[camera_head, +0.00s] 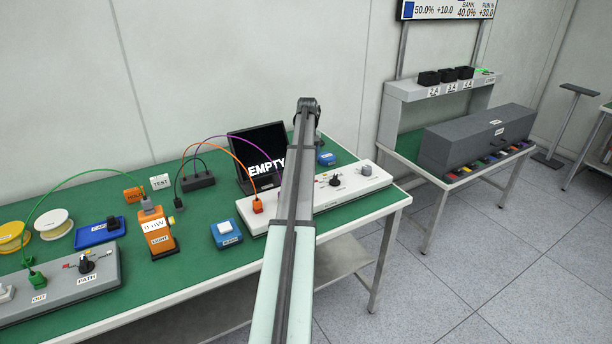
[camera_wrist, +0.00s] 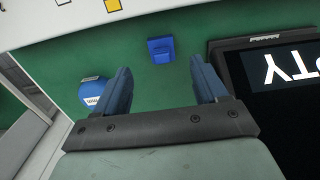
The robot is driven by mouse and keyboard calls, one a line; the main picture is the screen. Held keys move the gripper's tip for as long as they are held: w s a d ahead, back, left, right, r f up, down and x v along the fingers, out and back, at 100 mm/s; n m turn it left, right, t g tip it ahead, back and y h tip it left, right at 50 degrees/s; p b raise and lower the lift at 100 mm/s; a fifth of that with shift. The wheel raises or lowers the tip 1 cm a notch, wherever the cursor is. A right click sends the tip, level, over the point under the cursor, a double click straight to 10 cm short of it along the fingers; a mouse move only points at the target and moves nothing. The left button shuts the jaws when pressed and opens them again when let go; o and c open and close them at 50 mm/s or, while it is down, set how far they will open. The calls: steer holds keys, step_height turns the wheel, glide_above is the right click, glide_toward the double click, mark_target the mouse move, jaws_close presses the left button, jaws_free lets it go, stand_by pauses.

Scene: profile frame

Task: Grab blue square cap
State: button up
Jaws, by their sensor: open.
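A small blue square block (camera_wrist: 160,50), which looks like the blue square cap, lies on the green tabletop in the wrist view. It is ahead of my gripper (camera_wrist: 160,75), roughly centred between the two blue fingers. The fingers are apart with nothing between them, and the block is beyond their tips. A second blue piece with a white label (camera_wrist: 92,95) lies left of the fingers. A blue labelled piece (camera_head: 326,159) also shows right of my arm in the head view, where my gripper is hidden behind the arm.
The black EMPTY screen (camera_head: 258,155) stands close by; it fills the right of the wrist view (camera_wrist: 285,75). A white control strip (camera_head: 350,186) runs along the table front. Orange and purple cables arch near the screen. A blue tray (camera_head: 85,238) sits farther left.

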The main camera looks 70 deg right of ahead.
steer(key=shift+w+d+f, duration=0.1)
steer(key=shift+w+f, duration=0.05)
steer(key=shift+f, duration=1.75)
steer(key=shift+w+d+f, duration=0.1)
steer(key=shift+w+f, duration=0.05)
steer(key=shift+f, duration=1.7)
steer(key=c, duration=1.1)
